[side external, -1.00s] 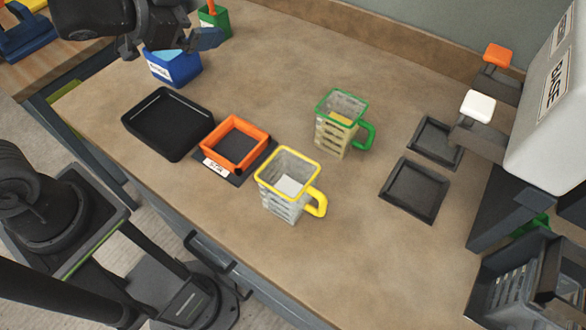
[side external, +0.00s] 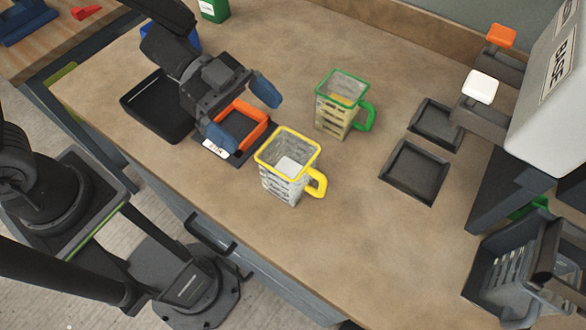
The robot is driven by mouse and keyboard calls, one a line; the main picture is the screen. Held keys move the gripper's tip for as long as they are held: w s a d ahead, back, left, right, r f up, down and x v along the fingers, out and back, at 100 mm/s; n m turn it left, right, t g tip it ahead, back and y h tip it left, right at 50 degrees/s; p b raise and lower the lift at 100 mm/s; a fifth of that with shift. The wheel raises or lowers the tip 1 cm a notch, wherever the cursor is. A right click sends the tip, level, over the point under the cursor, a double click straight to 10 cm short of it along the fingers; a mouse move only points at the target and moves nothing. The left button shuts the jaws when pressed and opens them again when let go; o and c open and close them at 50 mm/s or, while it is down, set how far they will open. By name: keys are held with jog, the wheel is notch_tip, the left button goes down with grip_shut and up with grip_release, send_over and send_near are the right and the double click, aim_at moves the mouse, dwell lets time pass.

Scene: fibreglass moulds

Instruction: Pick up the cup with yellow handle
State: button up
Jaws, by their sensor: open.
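The cup with yellow handle (side external: 284,182) stands upright on the bench in the side external view. It is clear with a yellow rim, and its handle points to the lower right. A similar cup with green handle (side external: 335,118) stands behind it to the right. My gripper (side external: 243,113) is open and empty, with blue fingertips spread apart. It is to the upper left of the yellow-handled cup, over the orange-rimmed square holder (side external: 262,133), and apart from the cup. It hides part of the orange holder.
A black tray (side external: 150,118) lies at the left, with a blue container (side external: 183,36) partly hidden behind my arm. Two dark square pads (side external: 414,172) lie at the right before a white dispenser labelled BASE (side external: 550,110). The bench in front of and right of the yellow-handled cup is clear.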

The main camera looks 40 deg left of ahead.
aim_at(306, 166)
jog(key=x, duration=0.8)
jog(key=shift+w+f, duration=0.1)
jog(key=shift+f, duration=0.1)
jog(key=shift+c, duration=0.5)
jog(key=c, duration=1.2)
jog(key=shift+o, duration=0.2)
jog(key=shift+r, duration=0.1)
